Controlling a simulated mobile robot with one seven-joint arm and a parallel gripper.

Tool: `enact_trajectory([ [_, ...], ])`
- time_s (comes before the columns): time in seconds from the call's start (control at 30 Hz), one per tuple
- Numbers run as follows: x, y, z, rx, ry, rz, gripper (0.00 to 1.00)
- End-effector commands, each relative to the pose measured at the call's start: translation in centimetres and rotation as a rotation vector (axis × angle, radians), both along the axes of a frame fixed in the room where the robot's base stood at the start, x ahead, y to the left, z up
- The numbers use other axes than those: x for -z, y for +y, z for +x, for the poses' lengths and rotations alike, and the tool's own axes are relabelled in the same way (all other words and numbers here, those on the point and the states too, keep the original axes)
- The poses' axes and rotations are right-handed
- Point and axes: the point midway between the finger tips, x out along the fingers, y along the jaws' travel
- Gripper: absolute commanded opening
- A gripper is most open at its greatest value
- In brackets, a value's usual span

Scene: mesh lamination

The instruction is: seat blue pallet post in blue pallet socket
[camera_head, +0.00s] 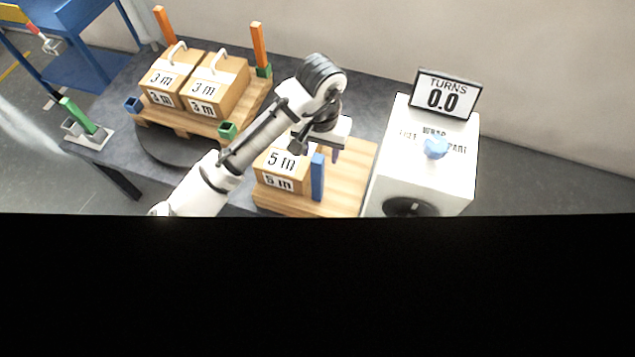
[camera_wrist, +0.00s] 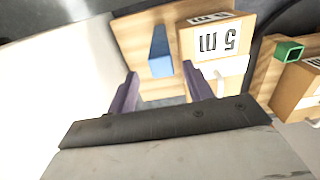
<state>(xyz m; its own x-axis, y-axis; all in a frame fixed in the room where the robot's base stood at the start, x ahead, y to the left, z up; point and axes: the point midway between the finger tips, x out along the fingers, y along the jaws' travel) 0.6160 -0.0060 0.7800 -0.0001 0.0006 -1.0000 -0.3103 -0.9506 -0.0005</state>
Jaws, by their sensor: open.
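The blue post (camera_head: 318,177) stands upright on a wooden board (camera_head: 345,190), beside a box marked 5 m (camera_head: 280,165). The blue socket (camera_head: 133,104) is a small square cup at the left front corner of the pallet (camera_head: 185,122); its inside shows dark. My gripper (camera_head: 325,158) is above the board near the post, pointing down. The blue socket is not in the wrist view.
The pallet carries two 3 m boxes (camera_head: 205,85) with handles, orange posts (camera_head: 259,45) at the back and a green socket (camera_head: 228,130) at the front. A green post (camera_head: 78,114) leans in a grey holder. A white machine (camera_head: 425,150) stands right of the board.

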Motion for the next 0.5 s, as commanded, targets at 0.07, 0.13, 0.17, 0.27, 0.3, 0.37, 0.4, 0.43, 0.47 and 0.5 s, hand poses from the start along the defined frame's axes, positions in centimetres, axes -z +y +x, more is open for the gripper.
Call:
enact_trajectory([
  [0.07, 0.8, 0.1, -0.1, -0.002, 0.003, -0.002, 0.51],
  [0.13, 1.8, 0.2, -0.2, -0.003, 0.003, -0.003, 0.51],
  [0.17, 2.2, 0.3, -0.2, -0.004, 0.003, -0.004, 0.51],
  [0.27, 3.6, 0.4, -0.2, -0.004, 0.003, -0.002, 0.51],
  [0.3, 4.1, 0.4, -0.2, -0.003, 0.003, -0.001, 0.51],
  [0.37, 4.6, 0.4, -0.2, -0.001, 0.001, -0.001, 0.51],
  [0.4, 4.8, 0.4, -0.2, 0.0, 0.0, -0.001, 0.51],
  [0.43, 4.9, 0.4, -0.2, 0.0, 0.0, 0.0, 0.51],
  [0.47, 5.0, 0.4, -0.2, 0.0, 0.0, 0.0, 0.51],
  [0.5, 5.0, 0.4, -0.2, 0.0, -0.001, 0.0, 0.51],
])
